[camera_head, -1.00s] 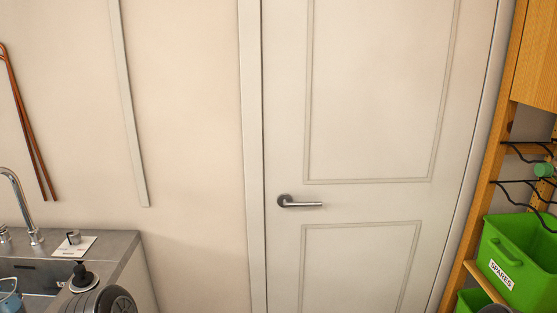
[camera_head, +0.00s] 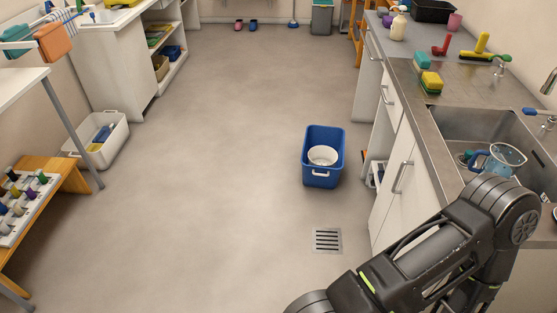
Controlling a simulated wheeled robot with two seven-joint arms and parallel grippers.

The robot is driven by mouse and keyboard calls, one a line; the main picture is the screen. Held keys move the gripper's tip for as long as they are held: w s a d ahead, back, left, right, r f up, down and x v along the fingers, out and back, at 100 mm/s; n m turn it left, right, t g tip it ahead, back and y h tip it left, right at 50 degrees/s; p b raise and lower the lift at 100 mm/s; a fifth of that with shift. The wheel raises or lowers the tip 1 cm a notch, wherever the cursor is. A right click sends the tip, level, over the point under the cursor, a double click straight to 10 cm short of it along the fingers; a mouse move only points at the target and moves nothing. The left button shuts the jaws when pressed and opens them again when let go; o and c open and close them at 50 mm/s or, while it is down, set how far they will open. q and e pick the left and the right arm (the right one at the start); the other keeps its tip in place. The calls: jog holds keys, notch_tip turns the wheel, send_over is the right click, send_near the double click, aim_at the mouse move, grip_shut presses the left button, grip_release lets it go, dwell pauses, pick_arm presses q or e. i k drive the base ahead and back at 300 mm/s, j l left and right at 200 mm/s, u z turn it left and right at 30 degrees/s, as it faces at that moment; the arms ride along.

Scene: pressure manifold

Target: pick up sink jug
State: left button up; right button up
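The sink jug (camera_head: 502,161) is a clear jug with a blue tint and a blue handle. It sits in the steel sink (camera_head: 470,118) at the right of the view. My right arm shows at the lower right, in front of the sink's near side, and its forearm reaches down to the left. The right gripper is not visible. My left gripper is out of view.
A blue bin (camera_head: 322,172) holding a white bowl stands on the floor near the cabinets, behind a floor drain (camera_head: 327,240). Sponges (camera_head: 431,82) lie on the counter. A wooden bench (camera_head: 62,170) and white crate (camera_head: 103,145) stand left. The middle floor is clear.

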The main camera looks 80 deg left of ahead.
aim_at(504, 159)
jog(key=u, duration=2.1)
jog(key=i+j, duration=0.3)
jog(key=j, duration=0.15)
jog(key=i+j, duration=0.25)
jog(key=j, duration=0.2)
jog(key=i+j, duration=0.3)
jog(key=j, duration=0.15)
jog(key=z, duration=1.45)
jog(key=i+j, duration=0.8)
jog(key=j, duration=0.15)
jog(key=i+j+z, duration=0.2)
jog(key=k+j, duration=0.05)
